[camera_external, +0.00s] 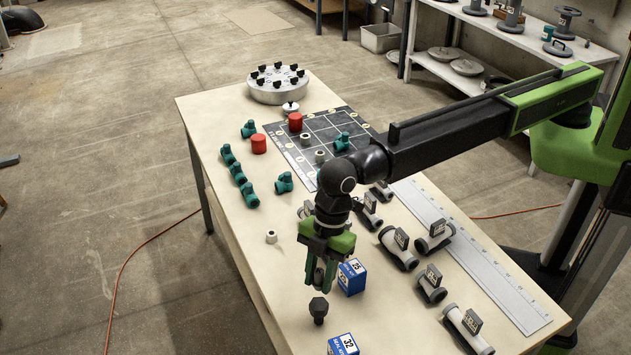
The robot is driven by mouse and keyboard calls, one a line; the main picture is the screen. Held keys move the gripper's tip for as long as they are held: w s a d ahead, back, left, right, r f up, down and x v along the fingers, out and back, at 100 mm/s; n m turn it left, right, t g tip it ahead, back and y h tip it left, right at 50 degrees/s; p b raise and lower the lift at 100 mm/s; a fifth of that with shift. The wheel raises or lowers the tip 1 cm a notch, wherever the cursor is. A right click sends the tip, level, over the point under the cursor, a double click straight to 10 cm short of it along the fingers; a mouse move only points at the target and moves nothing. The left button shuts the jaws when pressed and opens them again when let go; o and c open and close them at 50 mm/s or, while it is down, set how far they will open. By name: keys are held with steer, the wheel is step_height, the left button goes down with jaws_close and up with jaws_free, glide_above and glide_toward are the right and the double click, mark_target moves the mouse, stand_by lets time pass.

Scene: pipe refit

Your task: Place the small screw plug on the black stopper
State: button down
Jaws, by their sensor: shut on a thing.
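My gripper (319,282) points straight down over the near part of the table, its green-trimmed fingers close together. It is shut on a small piece, taken as the small screw plug, which is mostly hidden between the fingers. The black stopper (318,309), a dark piece with a wide faceted top and narrower bottom, is directly below the fingertips in the picture. I cannot tell whether the held piece touches it.
A blue box marked 25 (352,277) is close to the right of the fingers. Another blue box marked 32 (343,345) is in front. Grey pipe fittings (398,248) lie to the right, teal valves (284,182) farther back. The table's left front is clear.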

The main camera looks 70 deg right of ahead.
mark_target(320, 290)
steer(key=shift+s+a+f, duration=0.15)
steer(key=shift+a+f, duration=0.15)
steer(key=shift+a, duration=0.2)
step_height(320, 290, down, 4)
steer(key=b, duration=0.4)
steer(key=shift+f, duration=0.15)
steer(key=shift+d+r, duration=0.1)
steer(key=shift+r, duration=0.15)
steer(key=shift+f, duration=0.15)
steer(key=c, duration=1.5)
jaws_free()
steer(key=shift+f, duration=0.1)
steer(key=o, duration=0.4)
steer(key=shift+r, duration=0.2)
steer(key=p+v, duration=1.1)
steer(key=v, duration=0.1)
steer(key=shift+s+p, duration=0.1)
steer(key=shift+p, duration=0.2)
